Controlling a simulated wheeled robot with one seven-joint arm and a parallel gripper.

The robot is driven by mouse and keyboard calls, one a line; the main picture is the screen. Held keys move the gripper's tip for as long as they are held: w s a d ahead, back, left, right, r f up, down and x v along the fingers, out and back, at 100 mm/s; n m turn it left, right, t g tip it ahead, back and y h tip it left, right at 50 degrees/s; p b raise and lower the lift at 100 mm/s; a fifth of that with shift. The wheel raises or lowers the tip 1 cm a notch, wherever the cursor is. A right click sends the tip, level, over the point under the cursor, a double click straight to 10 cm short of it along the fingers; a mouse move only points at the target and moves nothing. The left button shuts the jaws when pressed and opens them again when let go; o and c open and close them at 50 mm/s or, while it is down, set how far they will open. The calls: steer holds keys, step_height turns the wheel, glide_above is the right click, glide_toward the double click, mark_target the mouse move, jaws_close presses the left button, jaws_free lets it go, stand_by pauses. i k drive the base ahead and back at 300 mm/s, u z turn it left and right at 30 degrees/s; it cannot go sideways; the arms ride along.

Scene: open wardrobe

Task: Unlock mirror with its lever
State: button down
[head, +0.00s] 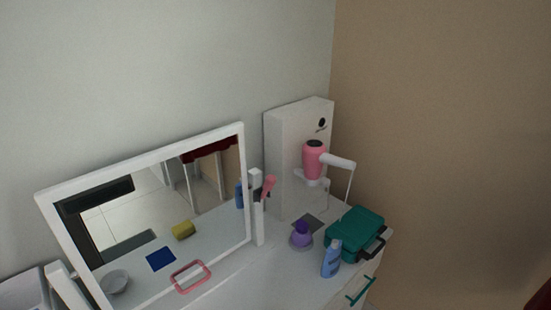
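The mirror (150,220) stands tilted on the white dresser top at the left, in a white rectangular frame (145,160). A white support post (257,210) stands at its right side, and part of another post (66,288) shows at its lower left. A small pink piece (269,186) sticks up beside the top of the right post, with a dark part next to it. It may be the lever; it is too small to tell, and so is whether it is locked. My gripper is not in view.
Right of the mirror stand a white box (285,150), a pink hair dryer (313,160) on a holder, a purple bottle (301,235), a blue bottle (331,258) and a teal case (354,233). A teal drawer handle (361,291) is below. A wall closes the back.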

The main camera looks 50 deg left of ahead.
mark_target(270, 180)
steer(key=u, duration=0.65)
steer(key=i, duration=0.95)
steer(key=u, duration=1.5)
steer(key=i, duration=0.5)
steer(key=u, duration=0.4)
